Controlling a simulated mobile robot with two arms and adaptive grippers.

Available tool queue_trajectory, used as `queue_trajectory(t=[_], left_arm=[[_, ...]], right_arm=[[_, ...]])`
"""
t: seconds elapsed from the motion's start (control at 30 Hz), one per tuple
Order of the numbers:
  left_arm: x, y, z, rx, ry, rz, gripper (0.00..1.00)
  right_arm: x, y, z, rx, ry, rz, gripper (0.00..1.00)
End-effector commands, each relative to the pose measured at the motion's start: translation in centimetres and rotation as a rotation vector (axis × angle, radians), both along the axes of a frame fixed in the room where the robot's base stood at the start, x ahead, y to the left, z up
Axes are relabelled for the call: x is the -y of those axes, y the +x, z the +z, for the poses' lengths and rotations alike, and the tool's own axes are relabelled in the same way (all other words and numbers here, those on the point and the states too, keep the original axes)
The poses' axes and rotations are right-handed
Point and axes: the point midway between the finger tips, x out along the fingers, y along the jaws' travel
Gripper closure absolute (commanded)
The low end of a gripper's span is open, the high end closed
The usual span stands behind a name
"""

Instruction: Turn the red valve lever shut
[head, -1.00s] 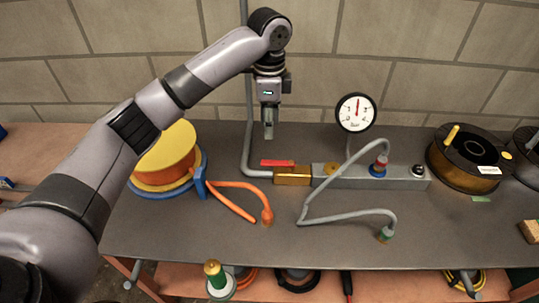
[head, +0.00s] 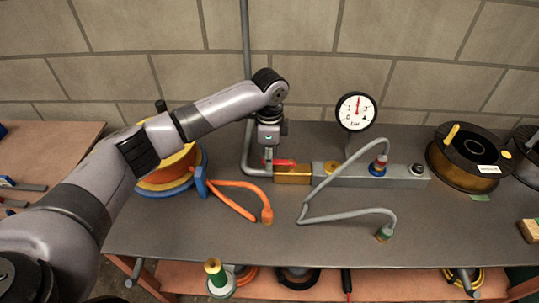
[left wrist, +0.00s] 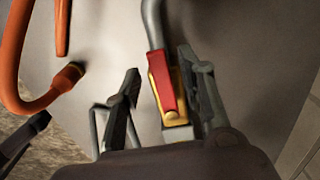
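The red valve lever (head: 284,162) sits on top of the brass valve (head: 293,174), lying roughly along the grey pipe line on the bench. My left gripper (head: 267,160) points down at the lever's left end. In the left wrist view the red lever (left wrist: 162,80) lies between the two spread fingers of my left gripper (left wrist: 160,75), with yellow brass (left wrist: 179,85) beneath it. The fingers are open, with gaps visible on both sides of the lever. My right gripper is in neither view.
A pressure gauge (head: 356,111) stands behind the grey manifold (head: 385,176). A grey hose (head: 310,190) and an orange hose (head: 240,185) lie on the bench in front. An orange and blue reel stands left, a dark reel (head: 468,160) right. The wall is close behind.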

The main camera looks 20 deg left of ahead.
Motion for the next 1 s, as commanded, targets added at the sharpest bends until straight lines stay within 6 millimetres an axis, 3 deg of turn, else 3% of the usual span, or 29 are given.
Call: queue_trajectory(t=[0.57,1.0], left_arm=[[0.02,0.01,0.06,0.000,0.000,0.000,0.99],[0.02,0.01,0.07,0.000,-0.001,0.000,1.00]], right_arm=[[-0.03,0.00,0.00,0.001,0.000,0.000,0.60],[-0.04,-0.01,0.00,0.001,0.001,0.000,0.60]])
